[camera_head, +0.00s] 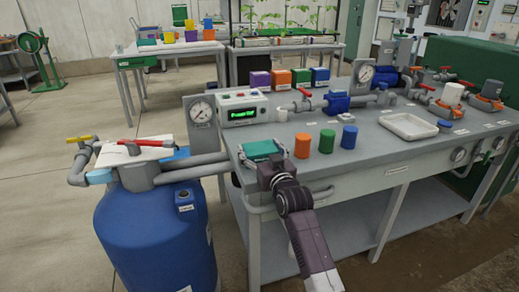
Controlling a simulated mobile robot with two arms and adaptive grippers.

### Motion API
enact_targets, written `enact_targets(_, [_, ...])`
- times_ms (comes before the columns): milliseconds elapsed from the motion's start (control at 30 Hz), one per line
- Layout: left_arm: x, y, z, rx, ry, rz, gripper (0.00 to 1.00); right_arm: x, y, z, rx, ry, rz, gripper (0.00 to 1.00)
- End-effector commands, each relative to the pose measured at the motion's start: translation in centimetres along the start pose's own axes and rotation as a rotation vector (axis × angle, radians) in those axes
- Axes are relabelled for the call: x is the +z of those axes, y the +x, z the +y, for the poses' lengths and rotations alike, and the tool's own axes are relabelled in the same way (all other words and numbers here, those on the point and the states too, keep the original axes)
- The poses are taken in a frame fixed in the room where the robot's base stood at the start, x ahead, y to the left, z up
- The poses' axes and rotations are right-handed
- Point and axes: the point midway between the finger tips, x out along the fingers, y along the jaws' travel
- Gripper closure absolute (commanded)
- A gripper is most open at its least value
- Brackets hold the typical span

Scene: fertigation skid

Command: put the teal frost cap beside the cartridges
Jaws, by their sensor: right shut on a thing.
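The teal frost cap (262,150) is at the left front corner of the grey bench. My right gripper (272,163) reaches in from below and is shut on the cap's near side. The jaws hide part of that side, and I cannot tell whether the cap touches the bench top. Three upright cylinders, which look like the cartridges, stand in a row to the right of the cap: an orange one (302,145), a green one (327,141) and a blue one (349,138). The cap is apart from them. My left gripper is not in view.
A control box with a lit green display (243,110) and a pressure gauge (201,112) stand behind the cap. A white tray (408,126) lies right of the cylinders, with bare bench between. Valves and pipes line the back. A blue tank (155,240) stands left.

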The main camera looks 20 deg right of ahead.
Motion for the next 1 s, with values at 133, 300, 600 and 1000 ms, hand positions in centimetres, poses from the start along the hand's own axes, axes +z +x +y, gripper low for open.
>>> enact_targets(133, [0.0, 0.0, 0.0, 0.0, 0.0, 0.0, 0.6, 0.0, 0.0, 0.0, 0.0, 0.0, 0.001, 0.5])
enact_targets(300, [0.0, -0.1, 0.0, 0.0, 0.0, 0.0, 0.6, 0.1, 0.0, 0.0, 0.0, 0.0, 0.0, 0.14])
enact_targets(600, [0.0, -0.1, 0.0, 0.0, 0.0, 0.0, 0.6, 0.1, 0.0, 0.0, 0.0, 0.0, 0.0, 0.08])
enact_targets(1000, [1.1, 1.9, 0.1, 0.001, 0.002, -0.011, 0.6, -0.1, -4.1, 0.0, 0.0, 0.0, -0.001, 0.08])
